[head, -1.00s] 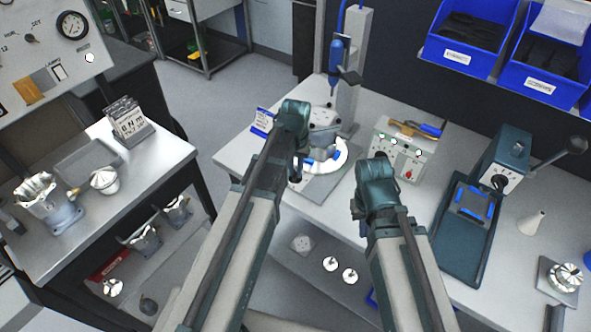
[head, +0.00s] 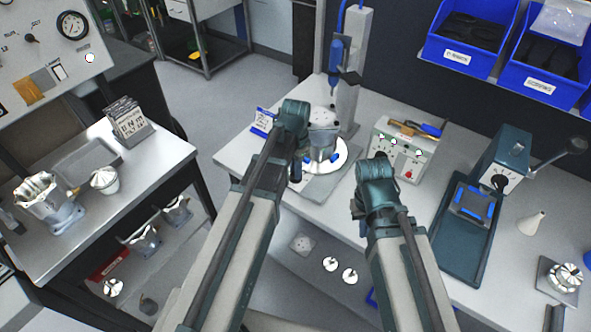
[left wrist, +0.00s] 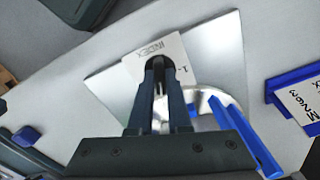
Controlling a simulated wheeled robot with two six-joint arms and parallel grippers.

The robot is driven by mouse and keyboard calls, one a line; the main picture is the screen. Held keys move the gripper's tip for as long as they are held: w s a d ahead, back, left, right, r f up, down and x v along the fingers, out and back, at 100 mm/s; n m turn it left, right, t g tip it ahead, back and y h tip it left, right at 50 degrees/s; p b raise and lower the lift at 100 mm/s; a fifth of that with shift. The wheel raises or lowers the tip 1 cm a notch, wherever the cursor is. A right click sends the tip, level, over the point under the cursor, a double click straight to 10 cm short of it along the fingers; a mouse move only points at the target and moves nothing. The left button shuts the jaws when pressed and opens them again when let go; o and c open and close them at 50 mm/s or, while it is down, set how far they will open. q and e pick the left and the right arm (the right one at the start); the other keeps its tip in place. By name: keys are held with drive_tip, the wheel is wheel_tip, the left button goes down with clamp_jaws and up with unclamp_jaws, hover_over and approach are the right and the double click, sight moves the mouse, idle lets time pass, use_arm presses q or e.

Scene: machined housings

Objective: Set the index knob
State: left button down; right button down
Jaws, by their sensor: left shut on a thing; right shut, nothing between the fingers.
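My left gripper (head: 296,170) is at the left side of the index fixture on the bench. In the left wrist view its fingers (left wrist: 161,75) point down at a white plate marked INDEX and 1 (left wrist: 172,52), shut on the knob, which is mostly hidden between them. The fixture has a round white disc (head: 341,151) with blue parts, a grey housing (head: 322,122) above it, and a flat grey base (head: 322,188). The disc and a blue bar also show in the left wrist view (left wrist: 208,98). My right gripper (head: 363,228) is shut and empty near the bench's front edge, mostly hidden by its wrist.
A blue screwdriver on a post (head: 335,62) stands behind the fixture. A control box (head: 403,150) and a teal press (head: 470,235) stand to the right. A small blue-framed sign (head: 263,121) is left of the fixture. A side table (head: 75,205) stands at left.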

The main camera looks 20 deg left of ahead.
use_arm(q)
drive_tip(key=shift+m, duration=0.4)
drive_tip(key=c, duration=0.9)
unclamp_jaws()
drive_tip(key=shift+o, duration=0.2)
drive_tip(key=shift+r, duration=0.15)
use_arm(e)
drive_tip(key=shift+r, duration=0.15)
use_arm(q)
wheel_tip(320, 180, up, 14)
drive_tip(key=p, duration=1.3)
drive_tip(key=shift+f+p, duration=0.25)
drive_tip(key=shift+p, duration=0.15)
use_arm(e)
wheel_tip(320, 180, up, 14)
drive_tip(key=shift+f, duration=0.25)
